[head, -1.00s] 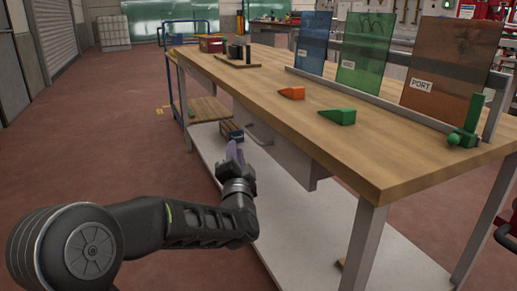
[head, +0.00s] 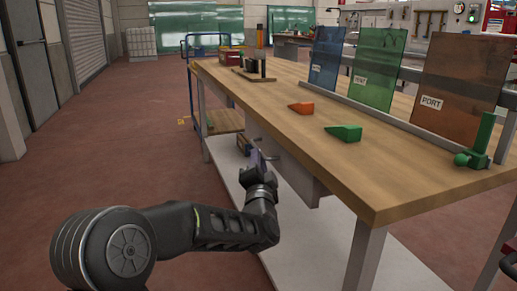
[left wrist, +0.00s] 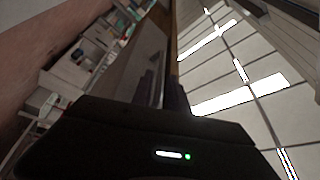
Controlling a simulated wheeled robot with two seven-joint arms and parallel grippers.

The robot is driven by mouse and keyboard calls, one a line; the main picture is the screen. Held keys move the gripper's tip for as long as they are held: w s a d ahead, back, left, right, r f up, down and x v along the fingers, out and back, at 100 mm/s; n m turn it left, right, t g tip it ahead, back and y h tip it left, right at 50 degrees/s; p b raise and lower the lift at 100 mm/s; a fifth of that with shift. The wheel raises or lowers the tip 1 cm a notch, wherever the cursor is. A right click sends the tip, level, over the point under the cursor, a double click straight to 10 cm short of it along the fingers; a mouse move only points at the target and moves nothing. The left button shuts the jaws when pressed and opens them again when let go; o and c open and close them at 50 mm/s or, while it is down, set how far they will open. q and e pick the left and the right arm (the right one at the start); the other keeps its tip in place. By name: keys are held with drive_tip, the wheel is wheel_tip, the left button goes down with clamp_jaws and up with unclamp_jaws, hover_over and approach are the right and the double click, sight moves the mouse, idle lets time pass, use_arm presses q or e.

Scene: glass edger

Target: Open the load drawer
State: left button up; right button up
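The load drawer (head: 298,178) is a grey box under the wooden tabletop, on the long side facing me. It looks closed. My left gripper (head: 259,161) is at the drawer's front, close to where its bar handle (head: 271,157) is. The gripper hides part of the handle, and I cannot tell whether they touch. In the left wrist view the two dark fingers (left wrist: 163,92) stand apart, with a grey panel and the wooden table edge beyond them. I see no grip on the handle. My right gripper is not in view.
The workbench (head: 400,190) carries an orange wedge (head: 301,107), a green wedge (head: 344,133), a green clamp-like piece (head: 479,145) and tinted glass panes (head: 455,85) in a rack. A pale lower shelf (head: 300,240) lies below. A blue cart (head: 215,120) stands behind; the floor at left is clear.

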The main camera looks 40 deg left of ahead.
use_arm(q)
drive_tip(key=p+x, duration=0.1)
drive_tip(key=x, duration=0.4)
drive_tip(key=shift+w, duration=0.1)
clamp_jaws()
idle(1.3)
